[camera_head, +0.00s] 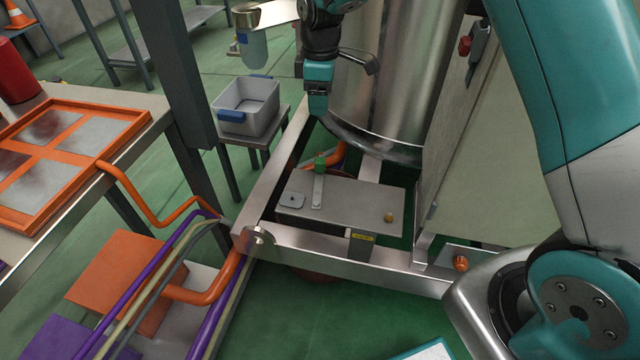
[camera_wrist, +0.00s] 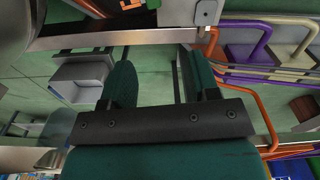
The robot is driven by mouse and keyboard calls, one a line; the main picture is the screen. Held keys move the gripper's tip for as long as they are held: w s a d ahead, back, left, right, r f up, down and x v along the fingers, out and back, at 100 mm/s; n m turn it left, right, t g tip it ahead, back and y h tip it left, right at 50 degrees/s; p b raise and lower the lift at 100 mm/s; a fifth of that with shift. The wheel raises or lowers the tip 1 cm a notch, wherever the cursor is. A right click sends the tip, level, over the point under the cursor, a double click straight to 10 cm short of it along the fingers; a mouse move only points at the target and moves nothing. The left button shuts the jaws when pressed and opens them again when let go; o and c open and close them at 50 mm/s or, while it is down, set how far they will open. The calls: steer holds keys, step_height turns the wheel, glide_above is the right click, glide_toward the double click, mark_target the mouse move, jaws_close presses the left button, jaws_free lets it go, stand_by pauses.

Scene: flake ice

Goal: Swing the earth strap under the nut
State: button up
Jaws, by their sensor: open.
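A grey metal plate (camera_head: 345,204) lies inside the steel frame. A thin light metal strip, which looks like the earth strap (camera_head: 317,190), lies on its left part, with a green block (camera_head: 320,162) at its far end. A small brass fastener (camera_head: 389,217), possibly the nut, stands near the plate's right end, apart from the strip. My gripper (camera_head: 318,108) hangs above and beyond the green block. In the wrist view my gripper (camera_wrist: 157,62) has its two fingers spread with nothing between them; the plate (camera_wrist: 178,14) shows at the top edge, and the strip is cut off.
A steel frame beam (camera_head: 340,258) runs along the near side. A large metal tank (camera_head: 395,90) stands close behind the plate, with a panel to its right. A grey bin (camera_head: 247,103) stands on a stool at left. Orange and purple pipes (camera_head: 180,290) crowd the left front.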

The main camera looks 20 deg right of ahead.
mark_target(320, 160)
steer(key=f+b, duration=0.1)
steer(key=f, duration=0.5)
steer(key=f+b, duration=0.1)
steer(key=f, duration=0.6)
steer(key=w+f+b, duration=0.1)
steer(key=f, duration=0.6)
steer(key=shift+d, duration=0.25)
steer(key=shift+c, duration=0.4)
steer(key=shift+r, duration=0.1)
jaws_close()
